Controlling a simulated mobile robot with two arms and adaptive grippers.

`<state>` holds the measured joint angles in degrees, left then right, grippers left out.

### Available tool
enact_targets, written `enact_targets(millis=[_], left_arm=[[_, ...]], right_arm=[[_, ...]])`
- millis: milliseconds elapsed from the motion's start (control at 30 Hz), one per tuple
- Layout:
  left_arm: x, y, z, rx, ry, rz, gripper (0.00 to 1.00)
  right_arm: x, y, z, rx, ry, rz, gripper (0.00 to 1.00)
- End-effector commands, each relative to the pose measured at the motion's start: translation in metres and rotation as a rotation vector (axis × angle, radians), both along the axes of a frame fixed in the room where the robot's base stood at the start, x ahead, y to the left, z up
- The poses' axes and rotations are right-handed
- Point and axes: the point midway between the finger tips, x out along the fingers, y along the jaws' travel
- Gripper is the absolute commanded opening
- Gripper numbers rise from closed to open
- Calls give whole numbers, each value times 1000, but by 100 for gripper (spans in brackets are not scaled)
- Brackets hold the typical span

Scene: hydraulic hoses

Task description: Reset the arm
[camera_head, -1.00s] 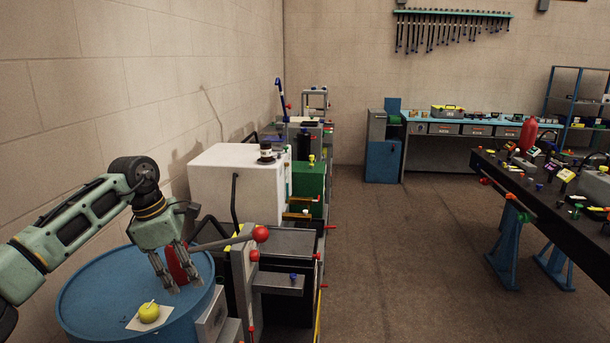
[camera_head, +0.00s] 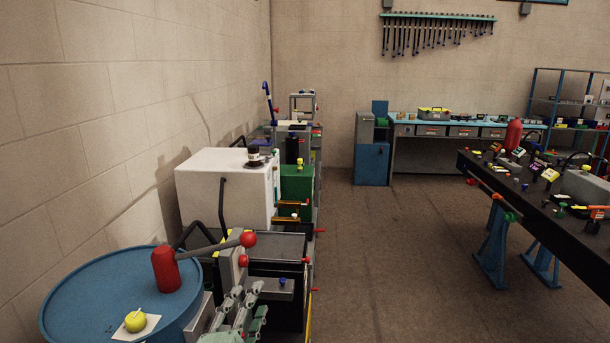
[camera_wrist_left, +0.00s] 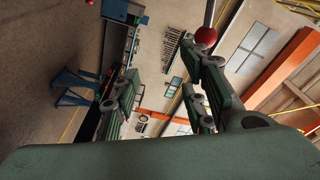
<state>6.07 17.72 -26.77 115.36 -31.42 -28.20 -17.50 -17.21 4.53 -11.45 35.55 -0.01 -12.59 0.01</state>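My left gripper (camera_head: 242,308) is low in the head view, its fingers pointing up beside the machine at the blue drum's right. In the left wrist view its two fingers (camera_wrist_left: 160,95) stand apart with nothing between them, so it is open. The rest of the left arm is below the head view's edge. A grey lever with a red ball knob (camera_head: 248,239) is above the gripper in the head view. The red knob (camera_wrist_left: 206,36) also shows near one finger in the wrist view; I cannot tell whether they touch. My right gripper is not in view.
The blue drum (camera_head: 75,290) carries a red cylinder (camera_head: 168,270) and a yellow apple (camera_head: 136,320) on a white sheet. A white cabinet (camera_head: 225,190) stands behind the lever. A black table (camera_head: 550,205) is at the right. The floor (camera_head: 400,270) between is clear.

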Motion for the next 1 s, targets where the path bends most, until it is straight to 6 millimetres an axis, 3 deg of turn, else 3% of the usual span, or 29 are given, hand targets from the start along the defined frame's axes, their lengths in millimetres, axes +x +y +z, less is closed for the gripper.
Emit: enact_targets(millis=[33, 100, 200, 300, 500, 800, 1000], left_arm=[[-17, 19, -31, -104, 133, 72, 40], [-44, 44, -71, -232, 309, 172, 40], [-92, 69, -124, -384, 547, 305, 40], [-144, 84, -164, -498, 748, 418, 40], [-228, 95, -206, -625, 1023, 571, 40], [-329, 97, -228, -727, 1315, 738, 40], [-318, 96, -279, -717, 1336, 748, 40]], right_arm=[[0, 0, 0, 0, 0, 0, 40], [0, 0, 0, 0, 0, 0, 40], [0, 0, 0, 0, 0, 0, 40], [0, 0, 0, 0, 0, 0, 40], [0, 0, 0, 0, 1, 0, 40], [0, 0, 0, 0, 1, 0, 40], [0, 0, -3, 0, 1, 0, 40]])
